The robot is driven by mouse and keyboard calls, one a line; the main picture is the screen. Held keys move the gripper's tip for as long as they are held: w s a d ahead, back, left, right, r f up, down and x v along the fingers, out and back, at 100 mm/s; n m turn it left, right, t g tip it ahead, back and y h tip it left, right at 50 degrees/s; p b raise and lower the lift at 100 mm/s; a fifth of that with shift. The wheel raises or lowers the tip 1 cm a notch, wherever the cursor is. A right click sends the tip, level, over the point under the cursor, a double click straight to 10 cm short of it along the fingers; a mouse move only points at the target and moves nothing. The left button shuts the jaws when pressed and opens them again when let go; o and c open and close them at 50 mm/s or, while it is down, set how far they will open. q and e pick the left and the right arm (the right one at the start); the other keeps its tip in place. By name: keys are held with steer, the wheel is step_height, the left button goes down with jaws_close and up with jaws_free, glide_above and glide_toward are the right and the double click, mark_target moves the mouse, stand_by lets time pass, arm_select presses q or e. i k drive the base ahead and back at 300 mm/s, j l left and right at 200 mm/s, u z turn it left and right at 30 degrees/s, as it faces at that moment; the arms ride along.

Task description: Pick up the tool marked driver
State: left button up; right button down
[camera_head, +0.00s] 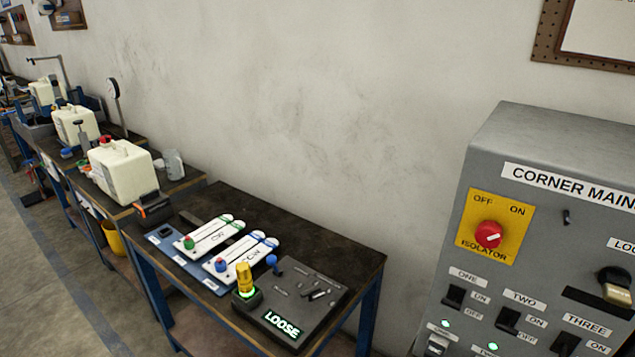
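No tool with a readable "driver" mark shows. On the near dark workbench (317,244), a yellow upright piece (244,277) stands on a dark base with a green-lit ring. A small blue-topped piece (271,260) stands just beyond it. Both sit at the dark panel (290,300), which has a glowing "LOOSE" sign (281,325) and a few small dark parts (316,294). I cannot tell whether either piece is the driver. Neither of my grippers is in view.
A grey "CORNER MAIN" cabinet (545,150) with a red isolator knob (488,234) stands at right. White tanks (122,173) line the benches at left. The bench's back right is bare.

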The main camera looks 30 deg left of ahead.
mark_target(243, 269)
steer(key=u, duration=1.4)
